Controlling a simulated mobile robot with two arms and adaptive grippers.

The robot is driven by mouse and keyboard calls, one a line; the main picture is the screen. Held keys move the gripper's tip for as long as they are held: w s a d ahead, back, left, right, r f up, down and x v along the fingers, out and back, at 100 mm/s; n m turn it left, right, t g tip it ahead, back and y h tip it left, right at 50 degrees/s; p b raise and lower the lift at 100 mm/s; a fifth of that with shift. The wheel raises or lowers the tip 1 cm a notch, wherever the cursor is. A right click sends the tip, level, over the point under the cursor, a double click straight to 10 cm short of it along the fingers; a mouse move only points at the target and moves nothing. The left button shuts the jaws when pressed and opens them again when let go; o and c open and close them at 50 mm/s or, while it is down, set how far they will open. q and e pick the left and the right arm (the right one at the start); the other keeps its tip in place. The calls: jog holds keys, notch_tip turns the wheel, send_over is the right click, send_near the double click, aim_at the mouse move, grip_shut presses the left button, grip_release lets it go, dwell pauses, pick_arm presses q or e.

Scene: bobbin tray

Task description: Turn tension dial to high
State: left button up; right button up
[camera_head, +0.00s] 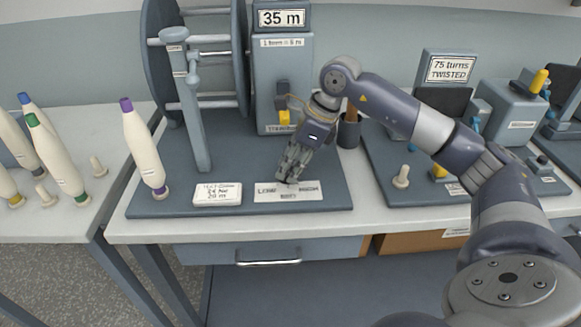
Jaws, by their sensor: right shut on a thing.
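A grey upright unit (268,75) with a "35 m" display stands at the back of a blue-grey base. A small yellow part (284,118) and a dark grey block (282,94) are on its front, above a label too blurred to read surely. I cannot tell for certain which part is the tension dial. My right gripper (286,177) points down in front of this unit, low over the base, just behind a white label card (290,191). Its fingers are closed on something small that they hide. It is apart from the yellow part. My left gripper is out of view.
A large reel (193,60) and a grey post (196,120) stand left of the unit. A purple-tipped cone (142,145) stands at the base's left edge. A dark cup (349,131) is right of the gripper. Another machine (449,70) reads "75 turns TWISTED".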

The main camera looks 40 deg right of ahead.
jog(key=n, duration=0.1)
jog(key=n+g, duration=0.1)
jog(key=n, duration=0.1)
jog(key=shift+w+n+y, duration=0.2)
jog(key=shift+n+y, duration=0.1)
jog(key=shift+y, duration=0.1)
jog(key=shift+w+d+n+g, duration=0.1)
jog(key=shift+n+g, duration=0.7)
jog(key=shift+n, duration=1)
jog(key=o, duration=1)
jog(key=shift+o, duration=0.2)
jog(key=shift+r, duration=0.1)
jog(key=v, duration=1.1)
jog(key=shift+d+r, duration=0.3)
jog(key=shift+d, duration=0.05)
